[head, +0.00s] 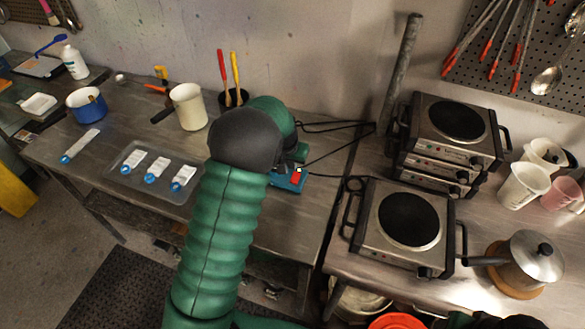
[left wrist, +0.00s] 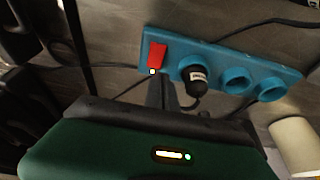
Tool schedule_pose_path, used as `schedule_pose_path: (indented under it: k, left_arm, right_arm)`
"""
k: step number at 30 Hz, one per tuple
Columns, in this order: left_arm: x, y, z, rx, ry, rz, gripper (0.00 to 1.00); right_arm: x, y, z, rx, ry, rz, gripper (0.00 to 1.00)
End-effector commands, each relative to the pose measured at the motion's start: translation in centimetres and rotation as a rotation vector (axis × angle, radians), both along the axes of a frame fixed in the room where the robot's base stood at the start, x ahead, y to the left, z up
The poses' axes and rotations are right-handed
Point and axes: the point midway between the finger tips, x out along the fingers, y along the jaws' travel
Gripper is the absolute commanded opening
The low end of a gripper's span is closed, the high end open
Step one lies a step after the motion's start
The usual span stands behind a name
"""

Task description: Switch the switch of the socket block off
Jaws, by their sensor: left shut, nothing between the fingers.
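The blue socket block (head: 287,184) lies on the left steel table, just beyond my left arm, which hides part of it. In the left wrist view the block (left wrist: 219,62) runs across the top, with a red switch (left wrist: 158,54) at its left end. A small yellow-white square, apparently a lit lamp, shows at the switch's near edge. A black plug (left wrist: 195,80) sits in the socket beside the switch; two other round sockets look empty. My left gripper (left wrist: 161,82) is shut and empty, its fingertips close to the switch; I cannot tell whether they touch. My right gripper is not in view.
Black cables (head: 335,128) run behind the block. A black cup with red and yellow handled tools (head: 233,98) and a cream pot (head: 188,107) stand behind my arm. A tray (head: 125,179) lies left. Hot plates (head: 376,240) stand on the right table.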

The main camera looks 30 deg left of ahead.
Motion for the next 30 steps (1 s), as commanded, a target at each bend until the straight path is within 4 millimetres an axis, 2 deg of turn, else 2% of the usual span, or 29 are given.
schedule_pose_path:
  k: [3,9,30]
  left_arm:
    - [0.1,-0.2,-1.8,0.001,0.003,0.000,0.00]
    - [0.3,-0.1,-3.3,0.001,-0.001,0.000,0.00]
    - [0.0,0.0,-3.8,-0.001,0.005,0.000,0.00]
  right_arm:
    - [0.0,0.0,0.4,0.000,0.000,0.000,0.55]
    - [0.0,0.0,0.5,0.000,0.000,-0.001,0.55]
    - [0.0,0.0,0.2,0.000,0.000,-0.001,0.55]
